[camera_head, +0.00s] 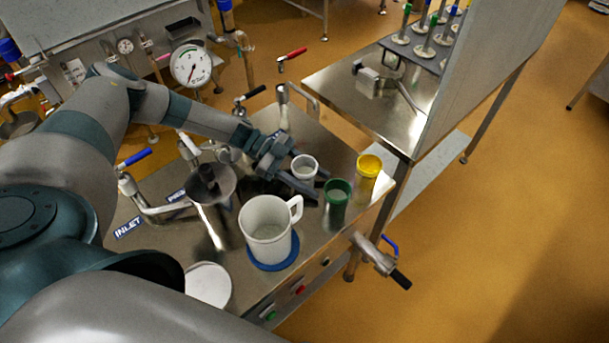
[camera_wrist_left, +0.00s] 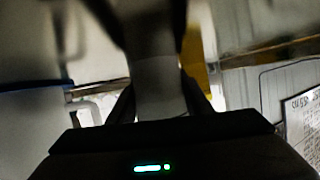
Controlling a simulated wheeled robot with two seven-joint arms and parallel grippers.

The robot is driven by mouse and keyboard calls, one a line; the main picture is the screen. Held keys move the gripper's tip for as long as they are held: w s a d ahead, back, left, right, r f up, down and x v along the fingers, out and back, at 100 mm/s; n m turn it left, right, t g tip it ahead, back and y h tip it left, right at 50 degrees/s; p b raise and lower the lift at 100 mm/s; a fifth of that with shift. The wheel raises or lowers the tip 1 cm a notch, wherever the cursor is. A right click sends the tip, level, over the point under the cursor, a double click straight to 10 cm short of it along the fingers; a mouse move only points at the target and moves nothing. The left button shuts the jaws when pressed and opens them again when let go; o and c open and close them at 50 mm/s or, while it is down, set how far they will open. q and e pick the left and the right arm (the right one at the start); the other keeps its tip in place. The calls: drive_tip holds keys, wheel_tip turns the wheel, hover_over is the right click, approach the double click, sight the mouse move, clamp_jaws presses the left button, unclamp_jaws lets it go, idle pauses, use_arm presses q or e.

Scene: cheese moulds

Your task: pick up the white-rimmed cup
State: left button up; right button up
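The white-rimmed cup (camera_head: 304,168) is small and upright at the far right part of the steel table, beside the green-rimmed cup (camera_head: 337,196) and the yellow-rimmed cup (camera_head: 368,171). My left gripper (camera_head: 306,182) reaches it from the left, with one finger on the near side and the other on the far side. In the left wrist view the pale cup (camera_wrist_left: 160,92) stands between the two dark fingers. I cannot tell whether the fingers press on it or whether it touches the table. My right gripper is not in view.
A large white jug (camera_head: 266,226) on a blue base stands nearer, left of the green-rimmed cup. A steel funnel (camera_head: 212,187) and blue-handled valve (camera_head: 133,160) are left of it. A round white lid (camera_head: 208,286) lies in front. A steel bench (camera_head: 375,90) stands behind.

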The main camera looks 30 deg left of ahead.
sight(313, 184)
use_arm(q)
drive_tip(key=shift+r, duration=0.15)
wheel_tip(313, 184, up, 10)
drive_tip(key=b, duration=0.1)
idle(0.6)
drive_tip(key=shift+d, duration=0.1)
idle(0.4)
